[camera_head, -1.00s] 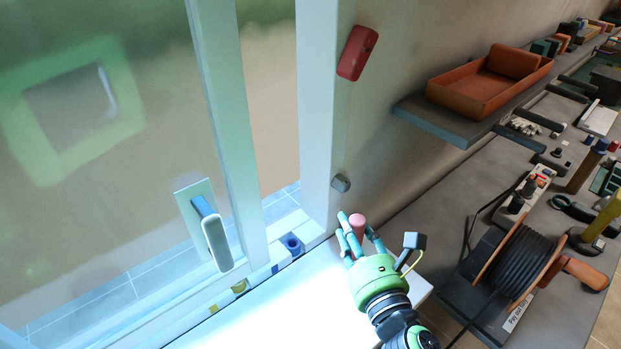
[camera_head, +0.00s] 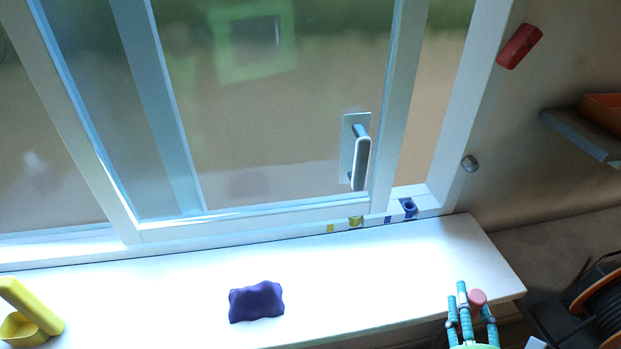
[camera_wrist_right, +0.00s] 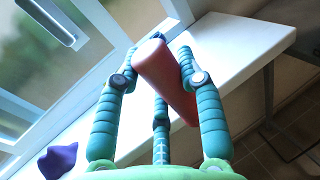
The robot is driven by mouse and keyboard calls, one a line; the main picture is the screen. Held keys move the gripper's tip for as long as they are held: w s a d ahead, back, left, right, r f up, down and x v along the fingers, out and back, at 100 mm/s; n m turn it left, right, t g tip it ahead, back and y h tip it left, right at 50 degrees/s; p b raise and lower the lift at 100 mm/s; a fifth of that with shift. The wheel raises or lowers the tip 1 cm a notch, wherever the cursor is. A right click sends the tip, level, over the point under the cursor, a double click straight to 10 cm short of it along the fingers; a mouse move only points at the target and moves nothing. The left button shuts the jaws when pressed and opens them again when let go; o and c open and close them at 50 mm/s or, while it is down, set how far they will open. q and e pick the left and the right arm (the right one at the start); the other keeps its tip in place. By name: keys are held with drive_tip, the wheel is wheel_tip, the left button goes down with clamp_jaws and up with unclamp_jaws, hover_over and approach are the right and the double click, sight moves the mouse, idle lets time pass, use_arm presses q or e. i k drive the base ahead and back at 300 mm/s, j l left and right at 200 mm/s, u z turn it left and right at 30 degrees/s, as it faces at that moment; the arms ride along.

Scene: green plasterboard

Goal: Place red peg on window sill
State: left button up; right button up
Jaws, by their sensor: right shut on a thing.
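The red peg (camera_wrist_right: 166,80) is held between the teal fingers of my right gripper (camera_wrist_right: 160,78) in the right wrist view. In the head view the peg's pinkish round top (camera_head: 477,297) shows between the fingers of the right gripper (camera_head: 470,305), at the lower right. The white window sill (camera_head: 370,275) runs along below the window. The right gripper appears over or beside the sill's right front corner; I cannot tell the height. The peg's lower end is partly hidden by the fingers. My left gripper is not in view.
A purple lumpy object (camera_head: 256,302) lies mid-sill. A yellow object (camera_head: 30,312) stands at the sill's left end. The window handle (camera_head: 360,160) juts out above the sill. A shelf (camera_head: 585,135) and cable reel (camera_head: 600,300) are at right. The sill's right half is clear.

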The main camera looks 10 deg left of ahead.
sight(413, 278)
drive_tip(key=k+u, duration=0.1)
drive_tip(key=u, duration=0.95)
drive_tip(key=k+l, duration=0.15)
drive_tip(key=l, duration=0.2)
drive_tip(key=k+l+u, duration=0.1)
drive_tip(key=l, duration=0.25)
drive_tip(key=k+l, duration=0.25)
drive_tip(key=k+l+u, duration=0.1)
drive_tip(key=l, duration=0.3)
drive_tip(key=k, duration=0.05)
